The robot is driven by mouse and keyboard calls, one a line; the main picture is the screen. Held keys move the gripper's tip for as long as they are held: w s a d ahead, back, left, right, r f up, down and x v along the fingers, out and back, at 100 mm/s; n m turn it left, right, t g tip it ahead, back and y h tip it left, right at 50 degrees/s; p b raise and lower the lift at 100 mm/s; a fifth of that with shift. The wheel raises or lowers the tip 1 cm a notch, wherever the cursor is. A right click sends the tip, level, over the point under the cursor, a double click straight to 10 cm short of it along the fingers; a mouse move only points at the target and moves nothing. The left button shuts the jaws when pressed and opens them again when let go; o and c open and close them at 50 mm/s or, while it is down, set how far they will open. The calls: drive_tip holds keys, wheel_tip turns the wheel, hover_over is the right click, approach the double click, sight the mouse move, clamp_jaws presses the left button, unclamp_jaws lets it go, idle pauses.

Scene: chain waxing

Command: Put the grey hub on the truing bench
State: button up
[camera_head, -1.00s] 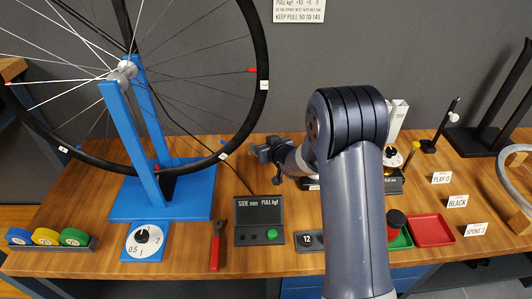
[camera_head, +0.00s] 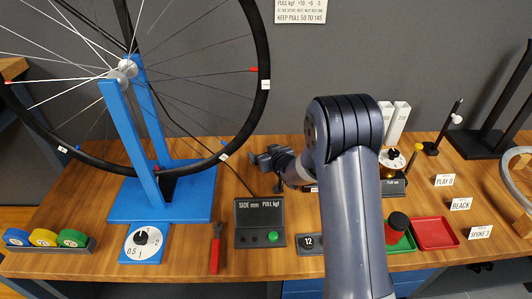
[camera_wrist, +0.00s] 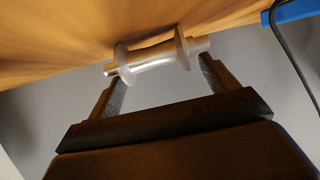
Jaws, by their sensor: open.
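The grey hub (camera_wrist: 152,57), a pale spool with two flanges and axle ends, shows in the wrist view just beyond my fingertips, close to the wooden bench top. My gripper (camera_wrist: 160,82) is open, with one finger towards each end of the hub. I cannot tell whether the hub touches the fingers or the bench. In the head view my gripper (camera_head: 268,158) is low over the wooden bench (camera_head: 350,262), behind the gauge box, and I cannot make out the loose hub there.
The blue truing stand (camera_head: 123,130) with a large wheel (camera_head: 264,95) stands left of my gripper. A dark gauge box (camera_head: 259,222) and red-handled tool (camera_head: 215,250) lie in front. Red (camera_head: 435,232) and green trays (camera_head: 404,243) are at right. A cable runs near my gripper.

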drive_tip(key=shift+r, duration=0.25)
drive_tip(key=p+v, duration=0.2)
drive_tip(key=v, duration=1)
